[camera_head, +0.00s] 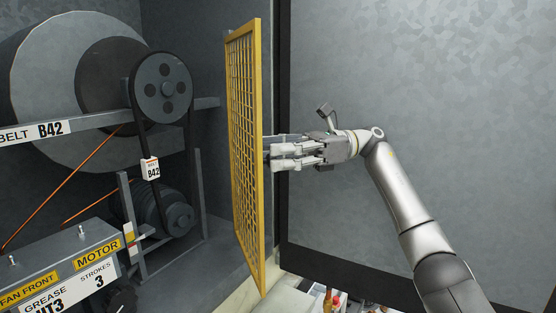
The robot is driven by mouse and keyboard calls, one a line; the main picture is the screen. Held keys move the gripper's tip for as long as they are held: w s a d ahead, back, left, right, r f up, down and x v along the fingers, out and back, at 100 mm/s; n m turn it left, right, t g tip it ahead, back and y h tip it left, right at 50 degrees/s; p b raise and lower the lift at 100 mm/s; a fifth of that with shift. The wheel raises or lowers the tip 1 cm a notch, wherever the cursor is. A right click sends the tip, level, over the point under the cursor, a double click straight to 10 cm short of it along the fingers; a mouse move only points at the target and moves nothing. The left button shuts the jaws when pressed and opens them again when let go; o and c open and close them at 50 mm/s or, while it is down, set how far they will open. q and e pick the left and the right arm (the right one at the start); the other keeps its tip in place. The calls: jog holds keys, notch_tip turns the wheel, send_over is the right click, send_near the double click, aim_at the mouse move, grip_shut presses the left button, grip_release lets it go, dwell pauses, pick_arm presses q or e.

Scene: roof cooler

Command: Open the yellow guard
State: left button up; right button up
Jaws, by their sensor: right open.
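The yellow guard (245,150) is a mesh panel in a yellow frame. It stands upright and is seen nearly edge-on in the middle of the head view, swung out from the machine, so the pulleys and belt to its left are uncovered. My right gripper (276,150) is open, with its fingers pointing left at the guard's right side. The fingertips are at or very close to the guard; I cannot tell whether they touch it. My left gripper is not in view.
A large fan housing with an upper pulley (161,88), a black belt and a motor (165,208) fill the left. A labelled rail (100,124) crosses there. A grey wall panel (420,70) with a dark edge stands behind my right arm. Small items (330,300) lie at the bottom.

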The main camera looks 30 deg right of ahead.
notch_tip(320, 180, up, 8)
jog(key=shift+r, duration=0.2)
dwell(0.3)
